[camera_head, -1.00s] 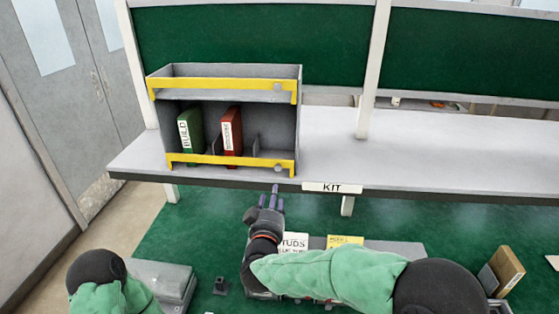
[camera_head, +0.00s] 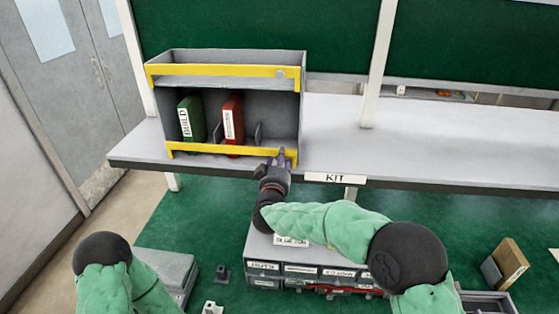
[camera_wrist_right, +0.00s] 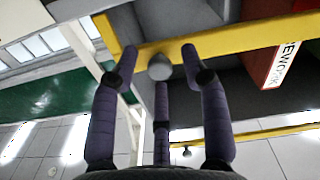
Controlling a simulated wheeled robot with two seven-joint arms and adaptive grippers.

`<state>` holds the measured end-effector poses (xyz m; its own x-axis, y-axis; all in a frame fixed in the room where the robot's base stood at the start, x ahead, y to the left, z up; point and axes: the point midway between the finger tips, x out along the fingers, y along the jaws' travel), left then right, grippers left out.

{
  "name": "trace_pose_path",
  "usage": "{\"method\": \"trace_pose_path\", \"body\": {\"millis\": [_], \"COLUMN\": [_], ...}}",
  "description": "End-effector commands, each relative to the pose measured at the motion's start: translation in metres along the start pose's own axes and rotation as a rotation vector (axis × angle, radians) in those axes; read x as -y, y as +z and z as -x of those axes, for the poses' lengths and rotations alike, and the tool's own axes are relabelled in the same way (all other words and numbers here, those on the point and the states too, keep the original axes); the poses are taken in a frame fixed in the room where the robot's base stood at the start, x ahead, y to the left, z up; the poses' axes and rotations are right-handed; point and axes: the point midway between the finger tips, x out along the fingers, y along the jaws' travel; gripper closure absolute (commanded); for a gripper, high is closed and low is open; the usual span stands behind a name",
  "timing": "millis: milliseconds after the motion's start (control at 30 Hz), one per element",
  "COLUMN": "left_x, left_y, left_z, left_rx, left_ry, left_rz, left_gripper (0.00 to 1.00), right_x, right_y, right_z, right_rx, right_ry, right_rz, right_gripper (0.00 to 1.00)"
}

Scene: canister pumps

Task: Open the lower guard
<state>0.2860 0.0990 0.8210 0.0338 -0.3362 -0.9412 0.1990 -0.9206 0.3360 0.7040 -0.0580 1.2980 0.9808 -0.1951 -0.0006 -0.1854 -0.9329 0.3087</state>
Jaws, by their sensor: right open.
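The lower guard (camera_head: 205,149) is a yellow bar across the front of the grey shelf unit's lower compartment (camera_head: 284,115). It stands raised along the opening. My right gripper (camera_head: 281,156) is at its right end and hides the knob in the head view. In the right wrist view the grey knob (camera_wrist_right: 159,67) on the lower guard (camera_wrist_right: 225,41) sits between the spread fingertips of my right gripper (camera_wrist_right: 160,77). The fingers are open; whether they touch the knob I cannot tell. My left gripper is out of view.
A green BUILD binder (camera_head: 191,119) and a red binder (camera_head: 232,120) stand behind the guard. The upper guard (camera_head: 215,70) with its own knob (camera_head: 280,74) is above. The bench (camera_head: 430,150) is clear to the right; a drawer box (camera_head: 315,270) stands below.

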Motion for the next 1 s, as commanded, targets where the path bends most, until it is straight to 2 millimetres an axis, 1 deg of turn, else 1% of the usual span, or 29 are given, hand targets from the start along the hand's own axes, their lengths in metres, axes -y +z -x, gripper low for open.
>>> {"method": "trace_pose_path", "body": {"millis": [100, 333, 367, 400, 467, 500, 800, 1000], "left_x": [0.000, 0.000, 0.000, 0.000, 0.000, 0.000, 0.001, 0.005], "left_y": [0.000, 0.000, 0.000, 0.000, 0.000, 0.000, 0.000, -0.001], "left_z": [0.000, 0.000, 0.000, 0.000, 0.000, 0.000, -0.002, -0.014], "left_rx": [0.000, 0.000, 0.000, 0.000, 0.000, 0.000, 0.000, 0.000], "left_ry": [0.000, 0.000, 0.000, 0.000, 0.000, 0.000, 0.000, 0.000], "left_rz": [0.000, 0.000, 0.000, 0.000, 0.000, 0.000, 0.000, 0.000], "left_gripper": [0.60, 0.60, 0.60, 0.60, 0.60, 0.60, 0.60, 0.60], "right_x": [0.000, 0.000, 0.000, 0.000, 0.000, 0.000, 0.000, 0.002], "right_y": [0.000, 0.000, 0.000, 0.000, 0.000, 0.000, 0.000, 0.004], "right_z": [-0.004, -0.004, -0.004, -0.004, -0.004, -0.004, -0.004, -0.002], "right_rx": [-0.001, -0.001, -0.001, -0.001, -0.001, -0.001, -0.005, -0.038], "right_ry": [0.000, 0.000, 0.000, 0.000, 0.000, 0.000, 0.001, 0.012], "right_rz": [0.000, 0.000, 0.000, 0.000, 0.000, 0.000, 0.000, 0.001], "right_gripper": [0.54, 0.54, 0.60, 0.71, 0.88, 0.99, 1.00, 1.00]}}
